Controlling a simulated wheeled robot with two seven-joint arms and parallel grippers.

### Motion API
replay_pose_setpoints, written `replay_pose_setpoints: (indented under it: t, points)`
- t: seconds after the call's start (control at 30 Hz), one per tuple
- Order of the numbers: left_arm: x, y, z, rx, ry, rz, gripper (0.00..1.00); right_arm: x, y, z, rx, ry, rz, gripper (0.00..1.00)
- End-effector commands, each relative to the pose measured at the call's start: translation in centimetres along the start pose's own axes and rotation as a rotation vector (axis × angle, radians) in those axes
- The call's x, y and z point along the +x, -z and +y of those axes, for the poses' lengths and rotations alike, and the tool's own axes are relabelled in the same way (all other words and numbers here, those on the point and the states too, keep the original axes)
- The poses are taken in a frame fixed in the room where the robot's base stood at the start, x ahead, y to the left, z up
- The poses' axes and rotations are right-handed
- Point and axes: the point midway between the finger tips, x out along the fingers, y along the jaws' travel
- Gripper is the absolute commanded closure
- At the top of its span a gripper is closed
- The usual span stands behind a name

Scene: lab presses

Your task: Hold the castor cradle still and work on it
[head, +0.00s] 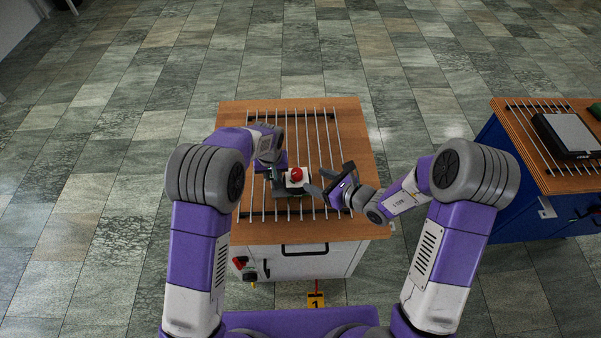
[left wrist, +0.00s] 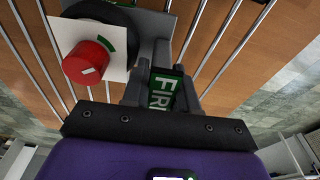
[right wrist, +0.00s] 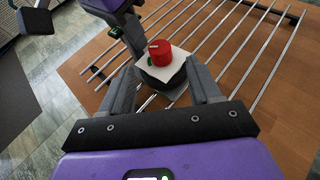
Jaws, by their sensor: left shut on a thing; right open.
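The castor cradle (head: 283,189) sits on the metal bars of the near table, a dark grey body with a white plate (left wrist: 71,37) on it. A red knob (head: 297,174) with a white line stands on the plate beside a green mark. My left gripper (left wrist: 163,85) is shut on a grey part of the cradle with a green "FIRE" label (left wrist: 161,92). My right gripper (right wrist: 162,82) is open to the right of the cradle, its fingers pointing toward it. In the right wrist view the knob (right wrist: 160,53) shows between and beyond the fingertips. The cradle's underside is hidden.
Parallel metal bars (head: 324,135) run over the wooden table top (head: 240,232). Behind the cradle the bars are clear. A red and black control (head: 241,263) is on the table's front. A second, blue table (head: 500,163) with a black and grey device (head: 568,135) stands at right.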

Motion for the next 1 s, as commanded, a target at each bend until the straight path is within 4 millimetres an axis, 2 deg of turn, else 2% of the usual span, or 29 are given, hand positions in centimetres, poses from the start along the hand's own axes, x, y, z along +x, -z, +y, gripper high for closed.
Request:
replay_pose_setpoints:
  t: [0.03, 0.2, 0.4, 0.8, 0.87, 1.0]
  points:
    - [-0.1, 0.1, 0.0, -0.001, -0.002, 0.003, 1.00, 1.2, 0.0, 0.2, -0.002, -0.005, 0.001, 0.37]
    - [-0.1, 0.1, 0.0, -0.001, -0.001, 0.003, 1.00, 4.5, 0.0, 0.1, -0.002, -0.004, 0.000, 0.37]
    - [-0.1, 0.1, 0.0, -0.001, -0.001, 0.003, 1.00, 7.1, 0.0, 0.1, -0.001, -0.003, -0.001, 0.37]
    - [-0.1, 0.1, 0.0, -0.001, -0.001, 0.003, 1.00, 7.8, -0.1, 0.1, 0.000, -0.001, -0.001, 0.37]
    - [-0.1, 0.1, 0.0, -0.001, -0.001, 0.003, 1.00, 7.8, -0.1, 0.1, 0.000, -0.001, -0.001, 0.45]
    - [-0.1, 0.1, 0.0, -0.001, -0.001, 0.003, 1.00, 7.8, -0.1, 0.1, 0.000, -0.001, -0.001, 0.66]
